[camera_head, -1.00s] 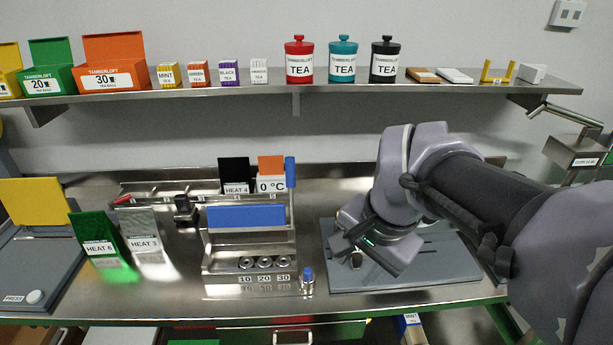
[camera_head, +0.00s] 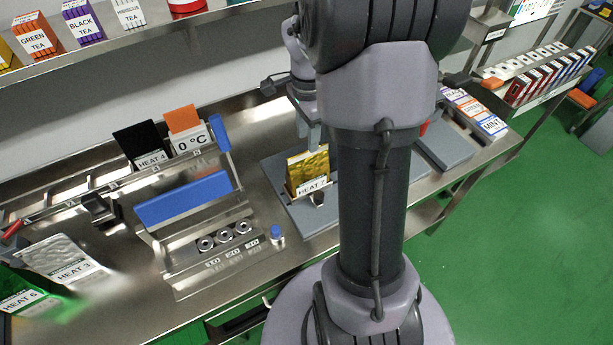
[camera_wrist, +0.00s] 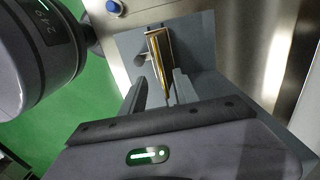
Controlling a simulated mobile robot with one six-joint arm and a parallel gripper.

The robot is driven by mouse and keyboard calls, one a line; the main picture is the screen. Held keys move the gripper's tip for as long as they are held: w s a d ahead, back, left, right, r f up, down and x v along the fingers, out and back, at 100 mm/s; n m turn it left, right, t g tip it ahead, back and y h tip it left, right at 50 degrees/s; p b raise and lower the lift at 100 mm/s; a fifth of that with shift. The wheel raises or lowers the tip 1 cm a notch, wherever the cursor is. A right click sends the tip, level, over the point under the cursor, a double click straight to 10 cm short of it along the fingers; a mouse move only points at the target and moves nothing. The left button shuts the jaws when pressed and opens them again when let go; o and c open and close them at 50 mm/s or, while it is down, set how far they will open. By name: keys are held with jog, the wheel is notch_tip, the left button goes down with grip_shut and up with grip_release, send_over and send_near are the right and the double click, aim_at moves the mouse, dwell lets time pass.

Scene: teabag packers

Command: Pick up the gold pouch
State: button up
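The gold pouch (camera_head: 307,168), with a white HEAT 7 label, stands upright on a grey plate (camera_head: 306,222) on the steel bench in the head view. In the wrist view the gold pouch (camera_wrist: 160,60) shows as a narrow edge-on strip. My gripper (camera_wrist: 159,82) is open, with one finger on each side of the pouch's line and a gap at both sides. In the head view my gripper (camera_head: 308,137) is just above the pouch, partly hidden by my arm. I cannot tell how far the fingers reach down around it.
A blue-barred steel station (camera_head: 185,200) and a blue-topped knob (camera_head: 277,233) stand left of the plate. A silver HEAT 3 pouch (camera_head: 65,262) and a green HEAT 6 pouch (camera_head: 25,295) lie farther left. Boxes (camera_head: 476,112) sit on the right.

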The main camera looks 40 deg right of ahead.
jog(key=b, duration=0.2)
send_over(308, 170)
jog(key=w+d, duration=0.1)
notch_tip(308, 170, down, 6)
jog(key=shift+w+f, duration=0.1)
grip_shut()
dwell(1.1)
